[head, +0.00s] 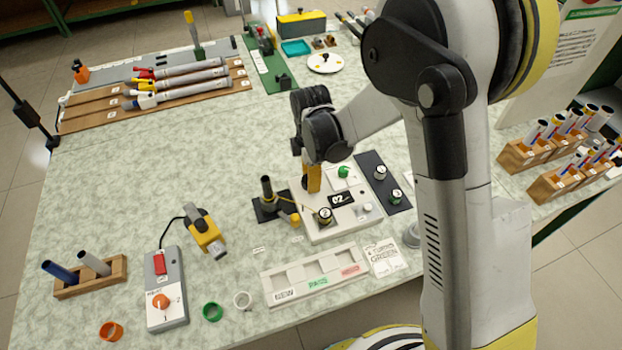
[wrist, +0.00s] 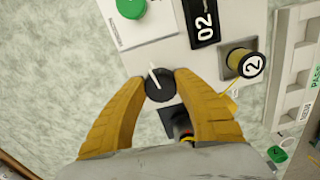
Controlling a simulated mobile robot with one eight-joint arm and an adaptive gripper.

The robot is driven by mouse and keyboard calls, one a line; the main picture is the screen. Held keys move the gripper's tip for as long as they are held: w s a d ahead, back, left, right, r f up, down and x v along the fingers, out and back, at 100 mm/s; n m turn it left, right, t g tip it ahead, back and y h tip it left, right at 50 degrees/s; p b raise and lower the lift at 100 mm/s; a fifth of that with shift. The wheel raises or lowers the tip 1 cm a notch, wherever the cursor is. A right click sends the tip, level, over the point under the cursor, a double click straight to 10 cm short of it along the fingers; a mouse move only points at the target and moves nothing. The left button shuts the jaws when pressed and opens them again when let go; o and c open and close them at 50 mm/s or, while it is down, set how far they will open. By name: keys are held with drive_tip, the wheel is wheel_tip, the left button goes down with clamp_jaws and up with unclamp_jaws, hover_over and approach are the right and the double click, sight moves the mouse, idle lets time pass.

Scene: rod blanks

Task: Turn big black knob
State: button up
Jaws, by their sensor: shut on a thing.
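The big black knob (wrist: 160,86) has a white pointer line and sits on a pale panel (wrist: 160,50) in the wrist view. The two yellow fingers of my gripper (wrist: 162,80) are shut on it, one on each side. The pointer runs up and slightly left in that view. In the head view my gripper (head: 313,180) reaches down to the left side of the panel (head: 335,224) and hides the knob. The panel also bears a black "02" display (head: 340,199) and a green knob (head: 344,171).
A black stand with an upright post (head: 267,190) is close left of the panel. A black strip with round pieces (head: 372,163) lies to its right. A labelled tray (head: 315,276) is in front. A grey switch box (head: 166,290) stands front left. The table's left middle is clear.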

drive_tip(key=shift+n, duration=0.6)
drive_tip(key=o, duration=1.2)
drive_tip(key=shift+a, duration=0.1)
drive_tip(key=shift+c, duration=0.2)
wheel_tip(320, 180, up, 12)
